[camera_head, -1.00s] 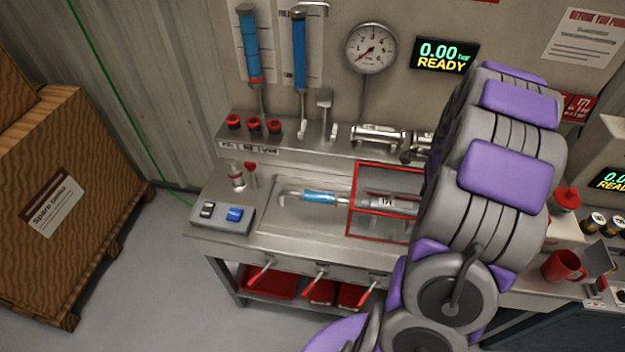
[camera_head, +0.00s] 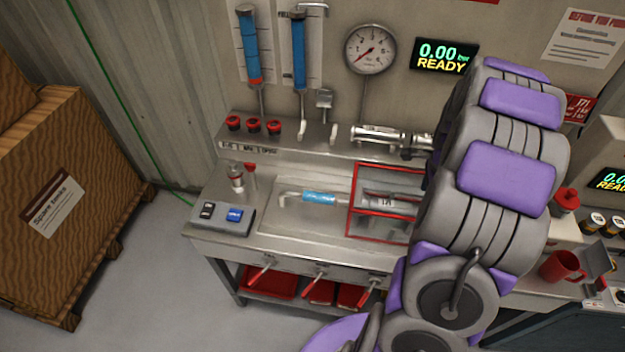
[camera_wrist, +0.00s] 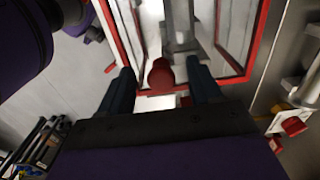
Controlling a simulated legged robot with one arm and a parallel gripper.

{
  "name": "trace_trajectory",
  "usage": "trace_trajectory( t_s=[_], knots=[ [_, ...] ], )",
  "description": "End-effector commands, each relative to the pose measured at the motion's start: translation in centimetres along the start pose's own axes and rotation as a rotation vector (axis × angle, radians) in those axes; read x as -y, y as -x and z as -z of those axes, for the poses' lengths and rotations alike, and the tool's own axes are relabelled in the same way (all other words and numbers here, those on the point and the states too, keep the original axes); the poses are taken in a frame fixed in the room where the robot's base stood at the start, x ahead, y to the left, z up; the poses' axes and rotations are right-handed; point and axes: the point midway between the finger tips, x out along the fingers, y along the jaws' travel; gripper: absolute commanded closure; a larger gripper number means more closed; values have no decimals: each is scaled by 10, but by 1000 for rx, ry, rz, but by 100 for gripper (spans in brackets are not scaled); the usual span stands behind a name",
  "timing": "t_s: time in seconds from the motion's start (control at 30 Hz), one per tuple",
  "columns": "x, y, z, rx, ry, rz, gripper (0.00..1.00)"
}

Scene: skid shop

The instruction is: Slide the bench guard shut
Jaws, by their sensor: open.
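The bench guard (camera_head: 353,203) is a clear panel box with a red frame on the metal bench. In the head view it stands over the right part of the tray, and its right side is hidden behind my arm. The wrist view shows the red frame (camera_wrist: 257,45) close ahead, with a round red knob (camera_wrist: 161,75) on its near edge. My gripper (camera_wrist: 160,88) is open, one dark finger on each side of the knob. I cannot tell whether the fingers touch it. A fitting with a blue sleeve (camera_head: 319,197) lies in the tray, left of the guard.
A control box (camera_head: 222,218) with a black and a blue button sits at the bench's left front. Valve levers (camera_head: 318,272) stick out below the front edge. A red mug (camera_head: 562,267) stands at the right. A wooden crate (camera_head: 70,200) stands left; the floor between is clear.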

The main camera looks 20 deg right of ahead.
Motion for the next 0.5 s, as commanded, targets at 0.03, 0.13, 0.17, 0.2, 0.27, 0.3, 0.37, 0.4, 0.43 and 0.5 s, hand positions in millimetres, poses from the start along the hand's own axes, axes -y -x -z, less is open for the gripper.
trace_trajectory(
  t_s=[0.03,0.13,0.17,0.2,0.27,0.3,0.37,0.4,0.43,0.5],
  knots=[
    [0,5,0,0,0,1,36],
    [0,12,0,0,0,0,36],
    [0,14,0,0,0,0,36],
    [0,17,1,0,0,0,36],
    [1,21,1,-1,1,1,36],
    [1,24,1,-1,1,1,36],
    [1,28,1,-1,1,1,36],
    [1,31,1,-1,1,2,36],
    [1,33,1,-1,1,2,36],
    [0,38,1,-1,1,1,36]
  ],
)
